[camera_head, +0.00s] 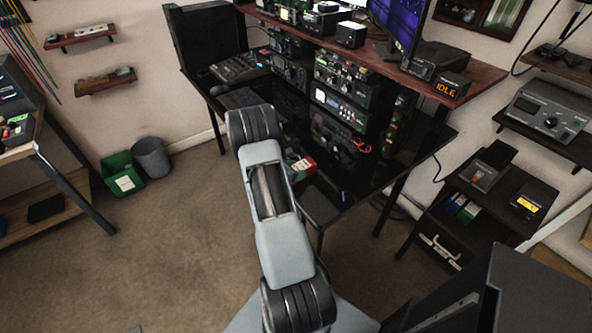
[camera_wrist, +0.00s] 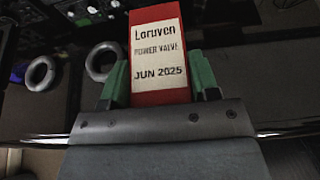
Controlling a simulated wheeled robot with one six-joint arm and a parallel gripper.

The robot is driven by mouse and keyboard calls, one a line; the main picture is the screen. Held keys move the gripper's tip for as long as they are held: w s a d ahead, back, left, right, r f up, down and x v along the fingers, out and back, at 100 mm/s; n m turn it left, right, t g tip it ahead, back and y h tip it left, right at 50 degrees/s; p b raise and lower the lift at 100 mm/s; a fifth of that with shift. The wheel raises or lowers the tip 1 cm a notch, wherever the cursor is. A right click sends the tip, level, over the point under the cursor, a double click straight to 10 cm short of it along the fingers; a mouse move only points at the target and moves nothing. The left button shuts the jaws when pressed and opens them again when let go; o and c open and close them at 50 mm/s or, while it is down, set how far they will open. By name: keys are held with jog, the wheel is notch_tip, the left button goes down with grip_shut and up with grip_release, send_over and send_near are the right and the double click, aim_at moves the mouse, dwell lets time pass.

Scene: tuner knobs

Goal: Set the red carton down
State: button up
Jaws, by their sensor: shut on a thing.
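The red carton (camera_wrist: 146,14) has a cream label reading "Loruven POWER VALVE JUN 2025". In the wrist view it stands between the two green-padded fingers of my gripper (camera_wrist: 159,85), which is shut on it. In the head view the carton (camera_head: 303,164) shows small, red and white, just right of my arm and in front of the dark desk's equipment. My arm hides most of the gripper there. I cannot tell whether the carton touches the desk surface.
A black desk (camera_head: 262,128) holds stacked radio units (camera_head: 345,108) behind the carton. Two round ring-shaped things (camera_wrist: 41,73) lie left of the carton in the wrist view. A wooden shelf (camera_head: 488,76) with a monitor (camera_head: 400,22) is above. A green bin (camera_head: 121,176) stands on the floor at left.

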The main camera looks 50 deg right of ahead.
jog(key=shift+f, duration=0.2)
jog(key=o, duration=1)
jog(key=shift+r, duration=0.2)
